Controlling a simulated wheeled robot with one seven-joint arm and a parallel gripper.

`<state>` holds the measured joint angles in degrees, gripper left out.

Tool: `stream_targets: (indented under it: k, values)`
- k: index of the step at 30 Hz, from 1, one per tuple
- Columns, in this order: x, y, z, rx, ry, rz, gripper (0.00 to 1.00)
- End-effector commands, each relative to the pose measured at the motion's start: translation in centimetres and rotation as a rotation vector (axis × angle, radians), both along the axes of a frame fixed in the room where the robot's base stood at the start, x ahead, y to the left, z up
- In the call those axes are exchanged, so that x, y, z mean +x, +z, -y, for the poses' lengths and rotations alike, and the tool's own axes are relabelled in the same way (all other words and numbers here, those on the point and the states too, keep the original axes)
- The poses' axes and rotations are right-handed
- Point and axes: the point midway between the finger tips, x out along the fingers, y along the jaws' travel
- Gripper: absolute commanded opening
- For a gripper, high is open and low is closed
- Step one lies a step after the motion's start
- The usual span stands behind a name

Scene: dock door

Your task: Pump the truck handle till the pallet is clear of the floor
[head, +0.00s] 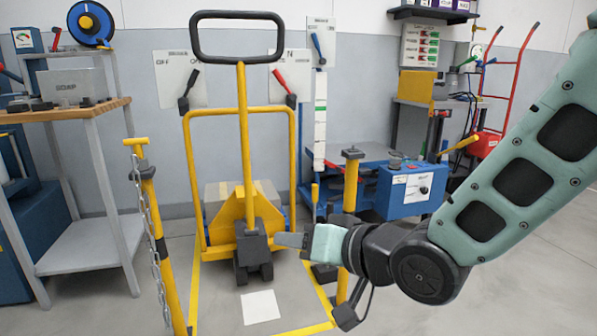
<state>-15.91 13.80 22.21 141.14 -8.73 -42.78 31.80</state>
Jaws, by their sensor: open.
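The yellow pallet truck (237,212) stands in the middle of the head view. Its yellow handle (243,120) is upright and ends in a black loop grip (239,57) at the top. A load, partly hidden behind the truck's body, shows as a grey-brown box top (213,190). The pallet itself is mostly hidden, so its gap to the floor cannot be seen. My gripper (284,240) is open and empty, low and to the right of the handle's base. It is well below the loop grip and points left.
A wooden-topped bench (75,110) is at the left. A blue lift table (405,187) stands right. Yellow tape marks the floor around the truck.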

Motion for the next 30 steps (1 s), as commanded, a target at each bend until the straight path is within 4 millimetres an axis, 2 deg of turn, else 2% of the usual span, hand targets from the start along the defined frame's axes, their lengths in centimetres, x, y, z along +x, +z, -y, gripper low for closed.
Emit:
stream_targets:
  k: [5,9,16,22,24,30]
  values:
    - [-4.3,-3.5,3.0,-0.347,0.052,-0.142,0.47]
    - [-8.8,-5.5,6.1,-0.586,0.128,-0.275,0.47]
    - [-15.7,-6.6,10.4,-0.846,0.273,-0.470,0.47]
    - [-20.9,-6.1,13.4,-0.989,0.401,-0.614,0.47]
    - [-21.0,-4.0,13.5,-0.993,0.408,-0.623,0.47]
    - [-21.0,0.2,13.5,-0.992,0.405,-0.622,0.47]
